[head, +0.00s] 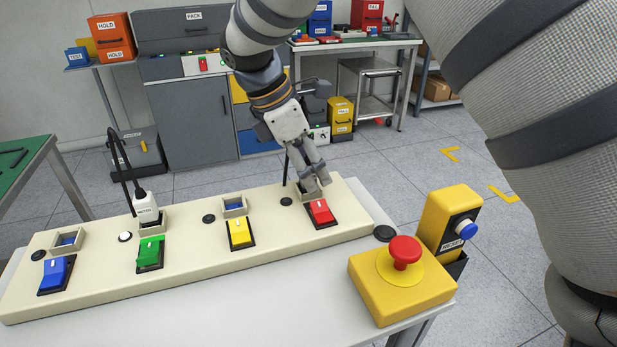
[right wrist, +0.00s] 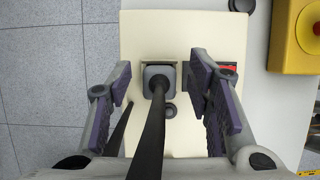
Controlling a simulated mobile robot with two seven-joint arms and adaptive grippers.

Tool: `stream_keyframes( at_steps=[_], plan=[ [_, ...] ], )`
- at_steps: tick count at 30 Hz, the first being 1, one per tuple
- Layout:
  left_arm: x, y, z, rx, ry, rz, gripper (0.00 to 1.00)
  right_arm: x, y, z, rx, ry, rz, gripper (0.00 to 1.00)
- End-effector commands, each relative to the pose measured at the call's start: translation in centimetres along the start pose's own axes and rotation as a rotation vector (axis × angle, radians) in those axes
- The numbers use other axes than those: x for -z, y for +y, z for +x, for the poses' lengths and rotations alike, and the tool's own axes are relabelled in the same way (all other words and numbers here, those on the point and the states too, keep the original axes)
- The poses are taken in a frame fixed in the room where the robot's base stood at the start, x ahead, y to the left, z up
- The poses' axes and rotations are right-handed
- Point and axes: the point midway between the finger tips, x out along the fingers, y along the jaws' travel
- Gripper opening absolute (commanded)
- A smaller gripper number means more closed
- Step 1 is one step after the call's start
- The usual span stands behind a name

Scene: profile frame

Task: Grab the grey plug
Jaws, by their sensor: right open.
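The grey plug (right wrist: 150,76) sits in the socket at the right end of the cream power strip (head: 190,265), behind the red switch (head: 320,212). Its black cable rises toward the camera in the right wrist view. In the head view the plug is mostly hidden by my right gripper (head: 316,180). My right gripper, also in the right wrist view (right wrist: 165,80), is open, with one finger on each side of the plug. Gaps show between the plug and both fingers. My left gripper is not in view.
A white plug (head: 145,205) with a black cable stands behind the green switch (head: 150,253). The sockets behind the blue (head: 55,273) and yellow (head: 239,233) switches are empty. A red emergency button (head: 404,250) on a yellow box stands at the right, beside a yellow reset box (head: 445,213).

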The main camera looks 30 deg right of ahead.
Motion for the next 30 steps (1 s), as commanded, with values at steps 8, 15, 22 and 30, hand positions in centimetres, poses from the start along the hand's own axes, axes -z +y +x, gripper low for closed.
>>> stream_keyframes(
  at_steps=[8, 15, 22, 30],
  plan=[
    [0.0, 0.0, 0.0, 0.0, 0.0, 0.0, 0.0, 0.0, 0.0, 0.0, 0.0, 0.0, 0.0, 0.0],
    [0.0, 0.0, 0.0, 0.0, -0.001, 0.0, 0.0, 0.0, 0.0, -0.1, 0.0, 0.0, 0.0, 0.0],
    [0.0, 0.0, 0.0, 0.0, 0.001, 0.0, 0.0, -0.6, 0.1, -1.5, -0.003, 0.001, 0.002, 0.0],
    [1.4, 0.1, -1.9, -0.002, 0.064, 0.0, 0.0, -1.8, -4.0, -9.2, -0.017, 0.004, 0.005, 0.0]
  ],
)
